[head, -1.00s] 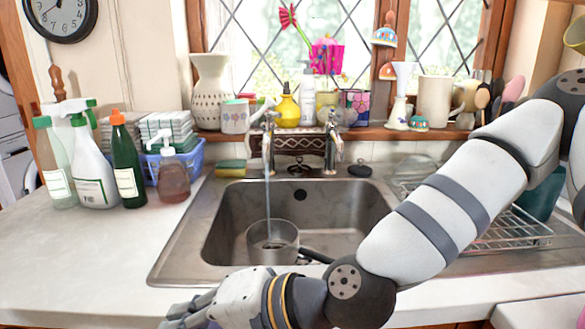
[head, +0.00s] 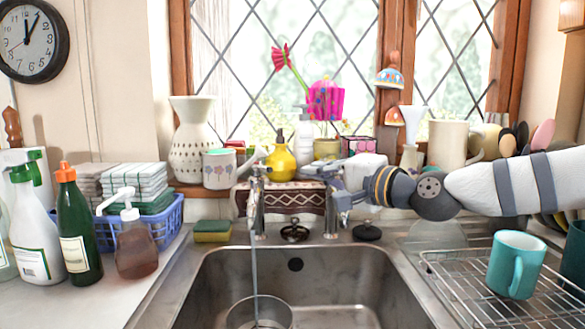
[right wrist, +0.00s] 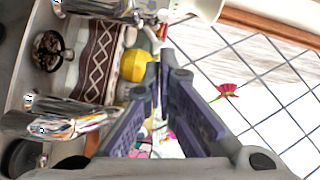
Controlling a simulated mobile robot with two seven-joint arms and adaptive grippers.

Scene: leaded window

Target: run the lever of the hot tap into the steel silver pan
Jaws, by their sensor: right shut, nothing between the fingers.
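Two chrome taps stand behind the sink. I cannot tell which tap is hot. My right gripper is shut and empty, in front of the windowsill. In the right wrist view its fingers (right wrist: 157,78) come together, with the left tap (right wrist: 105,8) at the top and the right tap (right wrist: 60,115) at the left. My left gripper is not in view.
A dish rack (head: 450,290) with a teal mug (head: 515,264) is at the right. Bottles and a blue basket (head: 165,228) are at the left. The space above the basin is clear.

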